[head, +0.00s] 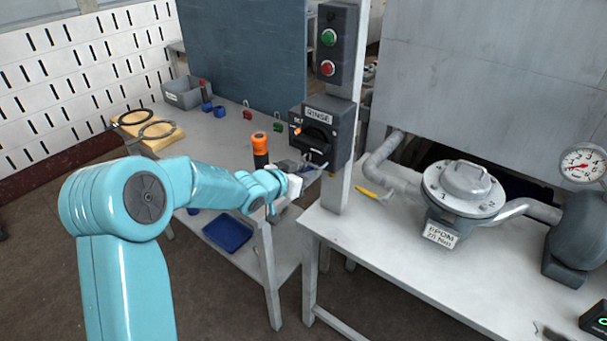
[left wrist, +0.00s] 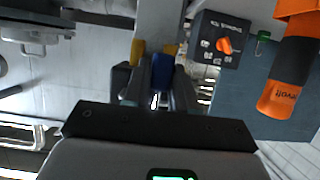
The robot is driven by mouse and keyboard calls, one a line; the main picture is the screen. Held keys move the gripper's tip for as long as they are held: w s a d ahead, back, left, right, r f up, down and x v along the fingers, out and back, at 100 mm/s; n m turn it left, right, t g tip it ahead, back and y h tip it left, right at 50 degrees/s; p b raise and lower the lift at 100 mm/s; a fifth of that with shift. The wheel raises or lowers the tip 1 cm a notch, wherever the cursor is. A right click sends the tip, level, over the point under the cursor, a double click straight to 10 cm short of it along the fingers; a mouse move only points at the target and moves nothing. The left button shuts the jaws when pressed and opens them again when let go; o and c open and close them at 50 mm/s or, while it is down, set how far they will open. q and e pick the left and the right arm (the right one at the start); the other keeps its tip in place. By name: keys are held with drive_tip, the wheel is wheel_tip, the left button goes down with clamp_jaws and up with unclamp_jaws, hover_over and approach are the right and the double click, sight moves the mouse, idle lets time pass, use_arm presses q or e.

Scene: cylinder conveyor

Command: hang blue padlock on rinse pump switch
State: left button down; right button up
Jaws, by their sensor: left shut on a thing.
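The blue padlock (left wrist: 162,72) is between the fingers of my left gripper (left wrist: 157,66) in the left wrist view. In the head view my left gripper (head: 309,172) is just below the rinse pump switch and hides most of what it holds. The rinse pump switch (head: 325,128) is a dark box under a RINSE label on a grey post, with an orange-marked rotary knob. The switch also shows in the left wrist view (left wrist: 204,30), right of the padlock and apart from it.
An orange-topped tool (head: 260,146) stands on the left bench close behind my left arm. A grey bin (head: 187,93) stands farther back.

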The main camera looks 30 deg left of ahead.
use_arm(q)
drive_tip(key=shift+f+b, duration=0.8)
drive_tip(key=shift+f, duration=0.3)
drive_tip(key=c, duration=0.8)
unclamp_jaws()
drive_tip(key=p+v, duration=0.1)
drive_tip(key=v, duration=1.5)
drive_tip(key=s+d+f+g+h, duration=0.1)
drive_tip(key=d+f+g+h, duration=0.45)
drive_tip(key=d+f, duration=1.55)
drive_tip(key=s+d+f+n+g, duration=0.1)
drive_tip(key=s+f+g, duration=0.1)
drive_tip(key=s+f, duration=0.2)
drive_tip(key=s+d+f+n+g+y, duration=0.1)
drive_tip(key=s+d+f+g, duration=0.1)
drive_tip(key=s+f, duration=0.3)
drive_tip(key=s+d+f+g+y, duration=0.1)
drive_tip(key=s+f+g, duration=0.2)
drive_tip(key=s+f, duration=0.2)
drive_tip(key=shift+s+d+f+n+g+y, duration=0.1)
drive_tip(key=shift+s+n+g+y, duration=0.1)
drive_tip(key=shift+s, duration=0.7)
drive_tip(key=shift+s+d+f+n+g+y, duration=0.1)
drive_tip(key=shift+s+d+n+g, duration=0.1)
drive_tip(key=shift+s, duration=0.7)
